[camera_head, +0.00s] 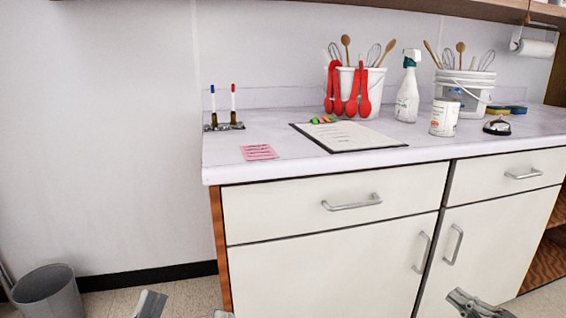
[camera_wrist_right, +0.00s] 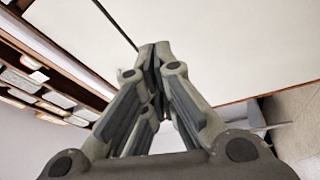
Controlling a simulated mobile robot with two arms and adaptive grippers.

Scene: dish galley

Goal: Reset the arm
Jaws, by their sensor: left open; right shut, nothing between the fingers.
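My left gripper (camera_head: 186,308) shows at the bottom edge of the head view, with two grey fingertips apart. It is open and empty, in front of and below the counter. My right gripper (camera_head: 470,302) is at the bottom right of the head view, in front of the lower cabinet door (camera_head: 492,240). In the right wrist view its fingers (camera_wrist_right: 153,50) meet at the tips, shut with nothing between them. Most of both arms is out of view.
The white counter (camera_head: 270,180) holds a clipboard (camera_head: 350,136), utensil buckets (camera_head: 352,85), a spray bottle (camera_head: 407,92), a white can (camera_head: 444,118), a bell (camera_head: 497,127) and a pink note (camera_head: 258,152). A grey bin (camera_head: 48,292) stands at lower left.

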